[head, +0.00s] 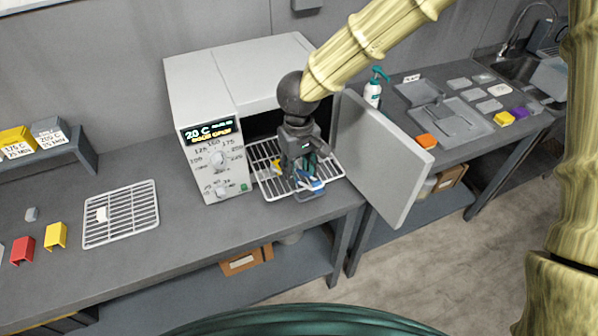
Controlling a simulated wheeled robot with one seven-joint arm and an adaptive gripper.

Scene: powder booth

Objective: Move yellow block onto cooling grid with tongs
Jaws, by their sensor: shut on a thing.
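My gripper (304,178) is at the open oven (210,150), over the wire rack that sticks out of it. It is shut on a teal and blue tool, apparently the tongs (314,184); the gripper hides much of it. A small yellow piece, perhaps the yellow block (277,168), shows on the oven rack (268,185) just left of my gripper. I cannot tell whether the tongs touch it.
The oven door (385,165) stands open to the right of my gripper. Red (22,250) and yellow (56,236) pieces lie left of the grid. A shelf (85,150) stands at far left. A soap bottle (373,92) and an orange piece (427,141) are behind the door.

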